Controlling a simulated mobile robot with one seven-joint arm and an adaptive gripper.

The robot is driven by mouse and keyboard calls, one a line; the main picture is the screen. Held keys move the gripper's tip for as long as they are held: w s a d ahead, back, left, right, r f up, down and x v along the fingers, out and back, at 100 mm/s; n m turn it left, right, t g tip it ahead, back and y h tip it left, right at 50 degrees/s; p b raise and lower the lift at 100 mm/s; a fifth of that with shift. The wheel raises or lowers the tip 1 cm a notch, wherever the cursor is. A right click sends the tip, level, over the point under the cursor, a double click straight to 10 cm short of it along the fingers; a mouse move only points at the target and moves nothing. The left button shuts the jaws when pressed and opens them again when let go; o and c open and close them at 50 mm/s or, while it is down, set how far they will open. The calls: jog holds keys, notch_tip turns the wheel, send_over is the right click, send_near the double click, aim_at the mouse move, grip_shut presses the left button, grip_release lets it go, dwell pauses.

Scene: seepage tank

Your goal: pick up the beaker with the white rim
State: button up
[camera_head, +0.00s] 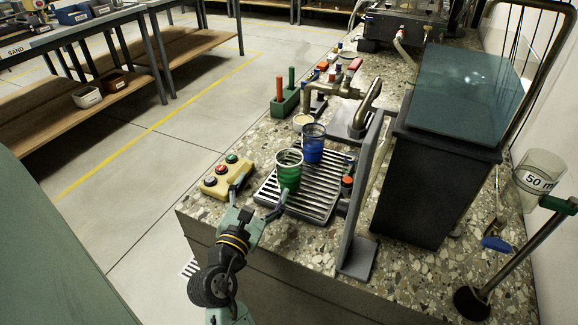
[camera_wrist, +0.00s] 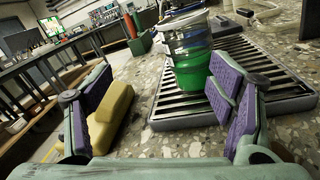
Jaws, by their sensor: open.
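My gripper (camera_head: 262,190) is open and empty, low in front of the grate. In the wrist view the green beaker (camera_wrist: 194,72) stands beyond the spread fingers (camera_wrist: 165,100), nearer the right one, and hides much of what is behind.
The slotted metal grate (camera_head: 310,205) lies on the speckled counter (camera_head: 310,250). A yellow button box (camera_head: 221,178) is left of it, close to my left finger. A metal tap (camera_head: 345,90) is behind, and an upright grey panel (camera_head: 362,190) and dark tank (camera_head: 430,185) are right.

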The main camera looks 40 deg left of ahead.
aim_at(286, 183)
jog(key=d+f+n+h, duration=0.2)
jog(key=d, duration=0.1)
jog(key=shift+f, duration=0.15)
jog(key=p+x, duration=0.1)
jog(key=x, duration=0.3)
jog(key=shift+w, duration=0.3)
jog(key=shift+p+x, duration=0.85)
jog(key=shift+x, duration=2.15)
jog(key=shift+a, duration=0.15)
jog(key=shift+c, duration=0.2)
jog(key=shift+s, duration=0.1)
jog(key=c, duration=1.3)
